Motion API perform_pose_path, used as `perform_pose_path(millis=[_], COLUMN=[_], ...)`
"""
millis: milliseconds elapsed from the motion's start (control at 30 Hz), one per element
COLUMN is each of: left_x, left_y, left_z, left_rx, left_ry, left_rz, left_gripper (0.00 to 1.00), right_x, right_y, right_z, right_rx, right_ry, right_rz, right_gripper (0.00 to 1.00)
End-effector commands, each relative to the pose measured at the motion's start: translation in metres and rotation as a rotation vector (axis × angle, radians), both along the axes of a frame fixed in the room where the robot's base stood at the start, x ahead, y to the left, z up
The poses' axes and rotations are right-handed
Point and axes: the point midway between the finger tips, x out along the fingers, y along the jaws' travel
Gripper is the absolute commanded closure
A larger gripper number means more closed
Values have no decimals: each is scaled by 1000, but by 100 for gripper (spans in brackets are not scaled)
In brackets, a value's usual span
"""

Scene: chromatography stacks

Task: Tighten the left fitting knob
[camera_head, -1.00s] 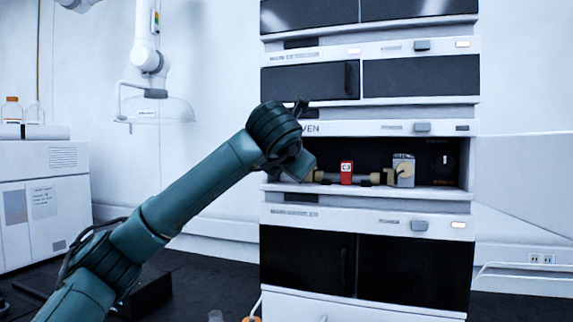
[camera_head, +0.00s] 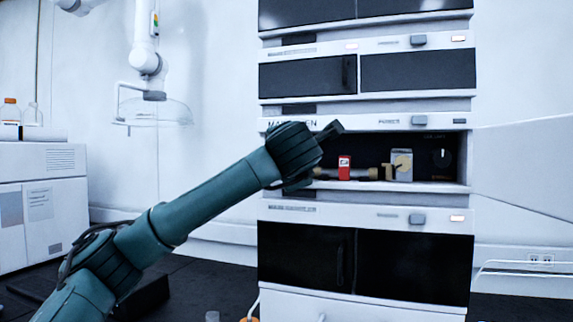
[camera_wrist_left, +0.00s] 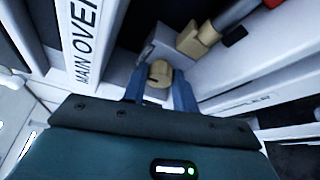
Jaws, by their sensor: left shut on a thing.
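The left fitting knob (camera_wrist_left: 158,75) is tan and shows in the left wrist view, in front of a grey block (camera_wrist_left: 150,50). My left gripper (camera_wrist_left: 159,86) has one finger on each side of it and is shut on it. In the head view my left wrist hides this knob and the fingers. A tan fitting (camera_wrist_left: 191,42) sits beside the grey block, in line with a grey and red column. In the head view the right knob (camera_head: 403,163) is tan, on its own grey block. My right gripper is not in view.
The open oven bay has a white front ledge (camera_head: 400,187) and a panel labelled MAIN OVEN (camera_wrist_left: 80,35) close to my gripper. A red-labelled part (camera_head: 344,167) sits on the column. Shut dark-fronted modules (camera_head: 307,75) are above and below. A dial (camera_head: 442,157) is at the bay's right.

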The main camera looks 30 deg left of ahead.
Motion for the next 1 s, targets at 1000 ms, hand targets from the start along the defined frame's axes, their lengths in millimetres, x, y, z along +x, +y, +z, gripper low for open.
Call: perform_pose_path(millis=[1000], left_x=[-13], left_y=[-11], left_z=[1], left_rx=[12], left_ry=[1], left_rz=[-5], left_gripper=[63], right_x=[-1], right_y=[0], right_z=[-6], right_rx=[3], right_ry=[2], right_rz=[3], right_gripper=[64])
